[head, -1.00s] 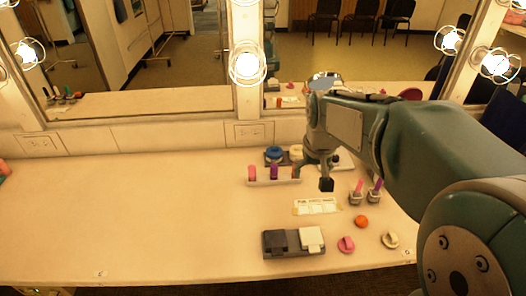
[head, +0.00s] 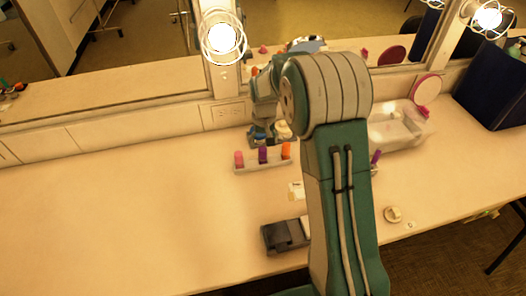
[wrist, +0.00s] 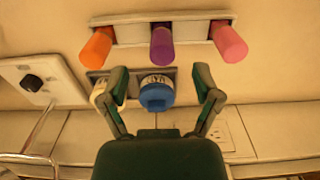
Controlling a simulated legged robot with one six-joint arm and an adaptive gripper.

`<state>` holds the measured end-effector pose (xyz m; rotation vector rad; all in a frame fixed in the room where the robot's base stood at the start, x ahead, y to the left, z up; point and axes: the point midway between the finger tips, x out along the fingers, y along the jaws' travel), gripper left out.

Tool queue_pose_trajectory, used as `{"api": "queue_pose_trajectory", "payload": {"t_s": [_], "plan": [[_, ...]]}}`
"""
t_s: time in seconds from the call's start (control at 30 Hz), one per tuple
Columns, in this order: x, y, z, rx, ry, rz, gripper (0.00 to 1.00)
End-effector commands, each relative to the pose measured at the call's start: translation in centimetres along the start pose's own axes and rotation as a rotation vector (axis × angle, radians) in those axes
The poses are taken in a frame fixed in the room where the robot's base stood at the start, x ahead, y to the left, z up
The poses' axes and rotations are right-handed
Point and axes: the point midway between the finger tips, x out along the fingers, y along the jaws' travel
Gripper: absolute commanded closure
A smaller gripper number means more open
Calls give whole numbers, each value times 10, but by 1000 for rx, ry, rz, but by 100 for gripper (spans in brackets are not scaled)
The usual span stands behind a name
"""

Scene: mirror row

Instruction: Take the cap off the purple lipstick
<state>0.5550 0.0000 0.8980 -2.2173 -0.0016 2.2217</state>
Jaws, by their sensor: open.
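The purple lipstick (head: 263,155) stands upright in the middle of a white rack (head: 265,167), with a pink lipstick (head: 239,159) on its left and an orange one (head: 286,150) on its right. In the wrist view the purple lipstick (wrist: 162,45) shows above and between the fingertips of my gripper (wrist: 160,75), apart from both. The order there is reversed, with orange on the left. My gripper is open and empty. In the head view my arm hides most of it. A second purple item (head: 376,157) shows partly beside my arm.
A blue-lidded jar (wrist: 157,94) and a cream-lidded jar (wrist: 108,93) stand by the rack. A dark case (head: 285,235), a cream round item (head: 393,214) and a clear tray (head: 397,128) lie around my arm. The counter's left side is clear.

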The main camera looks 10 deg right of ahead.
Motion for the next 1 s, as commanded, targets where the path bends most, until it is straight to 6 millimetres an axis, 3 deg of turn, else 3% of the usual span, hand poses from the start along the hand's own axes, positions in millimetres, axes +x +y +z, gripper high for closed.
{"api": "queue_pose_trajectory", "payload": {"t_s": [0.17, 0.43, 0.73, 0.77, 0.8, 0.93, 1.0], "plan": [[14, 0, -1, -1, -1, 0, 19], [54, 3, -6, -1, -2, 0, 19], [60, 2, -6, -1, 1, 0, 19], [60, 2, -6, -1, 1, 0, 23], [60, 2, -6, -1, 1, 0, 40], [60, 2, -6, -1, 1, 0, 70], [60, 2, -6, -1, 1, 0, 78]]}}
